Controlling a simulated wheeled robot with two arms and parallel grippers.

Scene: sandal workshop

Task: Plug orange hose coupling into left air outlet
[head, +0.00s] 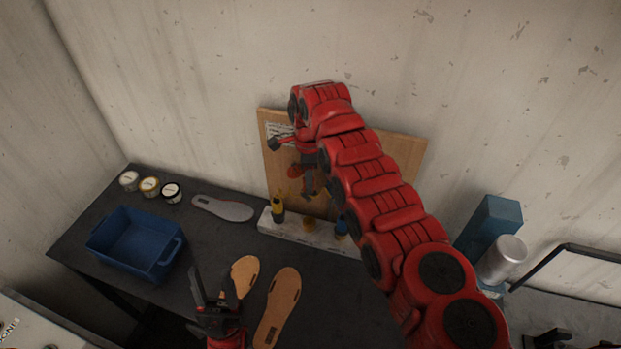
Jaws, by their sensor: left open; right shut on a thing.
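My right arm reaches in from the lower right and bends over in front of an upright wooden board (398,148). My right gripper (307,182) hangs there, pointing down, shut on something. A small orange piece (295,172) shows beside its fingers. It looks like the orange hose coupling, but it is small and partly covered. I cannot make out the left air outlet; the arm and gripper cover part of the board. My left gripper (214,298) is open and empty low in the view, fingers up, left of the tan soles.
The dark table (208,243) holds a blue bin (139,243), several small tubs, a grey sole (223,208) and two tan soles (277,308).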

